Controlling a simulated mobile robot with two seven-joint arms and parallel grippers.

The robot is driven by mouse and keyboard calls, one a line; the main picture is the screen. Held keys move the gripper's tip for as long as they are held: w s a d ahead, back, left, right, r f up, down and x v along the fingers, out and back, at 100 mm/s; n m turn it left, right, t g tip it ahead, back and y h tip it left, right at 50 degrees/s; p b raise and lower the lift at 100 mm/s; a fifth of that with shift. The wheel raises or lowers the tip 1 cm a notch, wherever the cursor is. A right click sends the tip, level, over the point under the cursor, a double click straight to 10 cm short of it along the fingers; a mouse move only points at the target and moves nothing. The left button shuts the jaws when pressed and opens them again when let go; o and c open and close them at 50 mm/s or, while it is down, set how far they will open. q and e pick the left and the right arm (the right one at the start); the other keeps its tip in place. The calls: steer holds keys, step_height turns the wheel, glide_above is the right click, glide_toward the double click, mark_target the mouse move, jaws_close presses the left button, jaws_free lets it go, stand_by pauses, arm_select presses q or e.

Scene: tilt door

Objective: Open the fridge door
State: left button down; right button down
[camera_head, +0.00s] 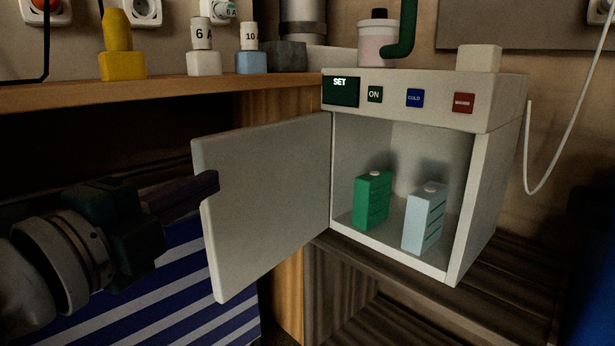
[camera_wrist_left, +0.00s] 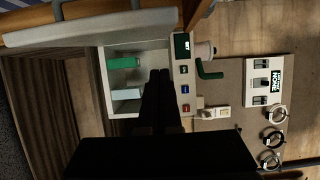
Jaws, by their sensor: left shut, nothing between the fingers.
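The small white fridge (camera_head: 485,185) stands on a dark wooden surface, and its door (camera_head: 268,205) is swung wide open to the left. Inside are a green carton (camera_head: 373,200) and a pale blue carton (camera_head: 424,218). My left gripper (camera_head: 213,183) is shut and empty, its fingertips at the door's free left edge; I cannot tell whether they touch it. In the left wrist view the shut fingers (camera_wrist_left: 160,75) point toward the fridge interior (camera_wrist_left: 122,65), and the door (camera_wrist_left: 90,30) spans the top left. My right gripper is not in view.
A white cable (camera_head: 540,180) hangs on the right. A blue-and-white striped surface (camera_head: 190,290) lies below the door.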

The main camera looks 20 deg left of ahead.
mark_target(201, 171)
arm_select(q)
steer(key=w+a+b, duration=0.1)
steer(key=w+a, duration=0.1)
steer(key=w+a+b, duration=0.1)
steer(key=w+a, duration=0.1)
steer(key=shift+w+b, duration=0.25)
steer(key=shift+b, duration=0.15)
steer(key=shift+d, duration=0.1)
